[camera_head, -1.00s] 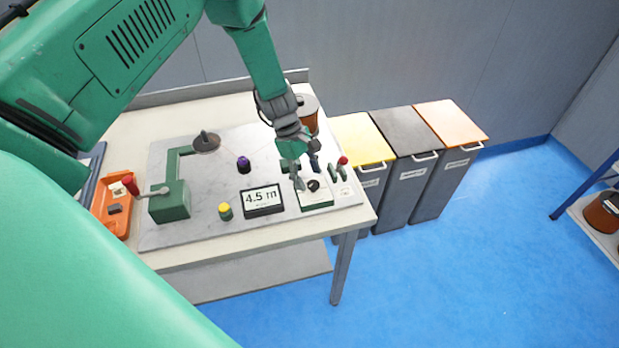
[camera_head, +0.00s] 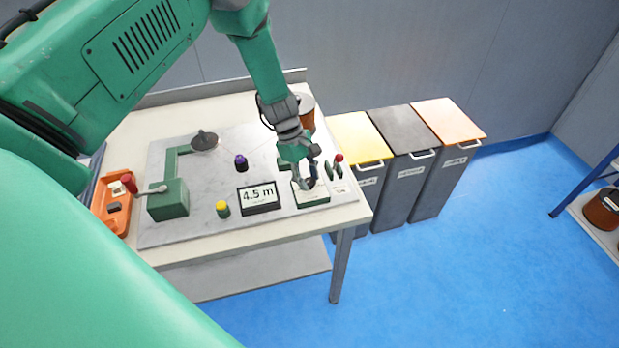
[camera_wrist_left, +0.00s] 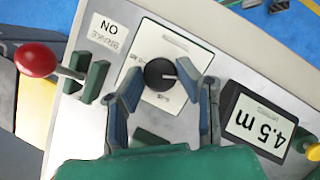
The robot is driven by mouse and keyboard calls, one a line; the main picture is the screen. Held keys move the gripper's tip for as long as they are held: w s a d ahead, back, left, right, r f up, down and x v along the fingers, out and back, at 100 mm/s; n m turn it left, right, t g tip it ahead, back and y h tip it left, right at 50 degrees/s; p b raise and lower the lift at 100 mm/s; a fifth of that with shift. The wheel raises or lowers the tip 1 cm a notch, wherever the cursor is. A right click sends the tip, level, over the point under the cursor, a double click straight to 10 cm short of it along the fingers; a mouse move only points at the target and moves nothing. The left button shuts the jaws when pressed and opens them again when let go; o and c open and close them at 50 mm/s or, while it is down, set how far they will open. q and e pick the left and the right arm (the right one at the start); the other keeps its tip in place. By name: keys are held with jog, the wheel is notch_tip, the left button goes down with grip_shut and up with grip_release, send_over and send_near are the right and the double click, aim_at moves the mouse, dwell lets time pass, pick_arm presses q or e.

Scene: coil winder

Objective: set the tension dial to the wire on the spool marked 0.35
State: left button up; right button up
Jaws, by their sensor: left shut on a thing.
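The tension dial is a black round knob (camera_wrist_left: 160,74) with a white pointer line, on a white scale plate (camera_wrist_left: 172,48) whose marks are too small to read. My left gripper (camera_head: 309,184) is down at the dial's green-edged box (camera_head: 312,202) and hides most of the dial in the head view. In the left wrist view its fingers (camera_wrist_left: 168,92) stand on either side of the knob, shut on it. A copper-coloured spool (camera_head: 306,118) stands at the table's back right, partly behind my arm; no marking on it is readable. My right gripper is out of view.
A display (camera_head: 259,198) reads 4.5 m. A red-knobbed brake lever (camera_wrist_left: 37,60) stands beside the dial, near a label reading BRAKE ON. A winder with a green block (camera_head: 168,200), a yellow button (camera_head: 222,209) and an orange tray (camera_head: 112,212) lie left.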

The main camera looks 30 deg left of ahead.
pick_arm(q)
jog(key=m+g+b, duration=0.1)
jog(key=m, duration=0.2)
jog(key=shift+w+a+f+b, duration=0.1)
jog(key=shift+w+b, duration=0.05)
jog(key=shift+b, duration=0.2)
jog(key=m+g+b, duration=0.1)
jog(key=m, duration=0.2)
jog(key=m+g+y+b, duration=0.1)
jog(key=m, duration=0.1)
jog(key=shift+w+m, duration=0.15)
jog(key=shift+m, duration=0.25)
jog(key=m, duration=0.1)
jog(key=m+y, duration=0.1)
jog(key=m+b, duration=0.1)
jog(key=shift+d+m+g, duration=0.25)
jog(key=shift+m+g, duration=0.05)
jog(key=shift+g, duration=0.1)
jog(key=shift+d+m+y+b, duration=0.15)
jog(key=shift+m+y, duration=0.35)
jog(key=shift+m, duration=0.5)
jog(key=shift+a+m+y+b, duration=0.15)
jog(key=shift+m+y, duration=0.35)
jog(key=shift+m, duration=0.5)
jog(key=shift+d, duration=0.1)
jog(key=o, duration=1.1)
jog(key=shift+o, duration=0.2)
jog(key=shift+w, duration=0.1)
